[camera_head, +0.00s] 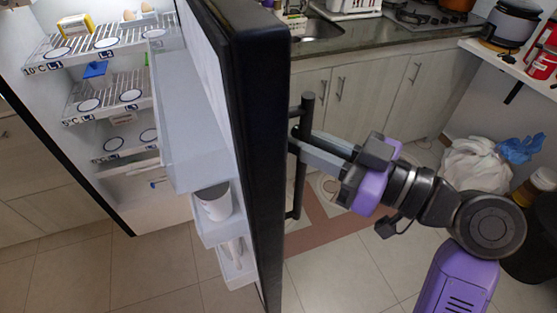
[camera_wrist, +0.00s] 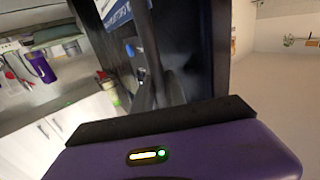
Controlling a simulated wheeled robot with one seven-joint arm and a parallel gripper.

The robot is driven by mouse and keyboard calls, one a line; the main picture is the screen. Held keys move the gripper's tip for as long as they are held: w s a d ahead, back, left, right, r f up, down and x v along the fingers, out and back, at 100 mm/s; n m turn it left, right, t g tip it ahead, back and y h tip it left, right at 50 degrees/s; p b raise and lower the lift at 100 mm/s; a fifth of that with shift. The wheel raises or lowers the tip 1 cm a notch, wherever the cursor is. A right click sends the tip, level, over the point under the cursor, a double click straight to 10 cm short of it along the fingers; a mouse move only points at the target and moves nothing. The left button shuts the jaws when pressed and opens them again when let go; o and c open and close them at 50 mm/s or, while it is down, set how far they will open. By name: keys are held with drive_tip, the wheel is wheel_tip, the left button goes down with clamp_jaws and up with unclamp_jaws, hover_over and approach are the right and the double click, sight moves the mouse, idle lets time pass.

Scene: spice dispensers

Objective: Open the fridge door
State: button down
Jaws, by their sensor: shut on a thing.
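The fridge door (camera_head: 258,150) stands wide open in the head view, its dark edge toward me and its white inner shelves facing left. The fridge interior (camera_head: 100,100) is exposed on the left. A dark vertical bar handle (camera_head: 300,185) is on the outer side of the door. My gripper (camera_head: 305,145) reaches in from the right and is shut on the handle near its upper part. The fingertips are partly hidden at the handle. In the wrist view, the dark door surface (camera_wrist: 200,50) fills the middle, and the grip itself is not clear.
Fridge shelves (camera_head: 110,95) hold a yellow-and-white box (camera_head: 75,25) and a few small items. A white cup (camera_head: 214,202) sits in a door shelf. Cabinets and a counter (camera_head: 350,38) stand behind the door. White bags (camera_head: 475,165) lie at right. Tiled floor in front is clear.

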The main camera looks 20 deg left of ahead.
drive_tip(key=shift+n+g, duration=0.5)
drive_tip(key=shift+g, duration=0.3)
drive_tip(key=shift+w+d+f+b, duration=0.1)
drive_tip(key=shift+w+d+b, duration=0.1)
drive_tip(key=shift+w+d, duration=0.4)
drive_tip(key=shift+w+d+r+b, duration=0.1)
drive_tip(key=shift+w+d+b, duration=0.15)
drive_tip(key=shift+w, duration=0.5)
drive_tip(key=shift+w+d+f+b, duration=0.1)
drive_tip(key=shift+w+d+b, duration=0.1)
drive_tip(key=shift+w+d, duration=0.4)
drive_tip(key=shift+w+a, duration=0.1)
drive_tip(key=shift+a, duration=0.05)
drive_tip(key=c, duration=1.4)
unclamp_jaws()
drive_tip(key=shift+o, duration=0.2)
drive_tip(key=d+b, duration=0.1)
drive_tip(key=d, duration=0.6)
drive_tip(key=shift+s+d, duration=0.2)
drive_tip(key=shift+d, duration=0.2)
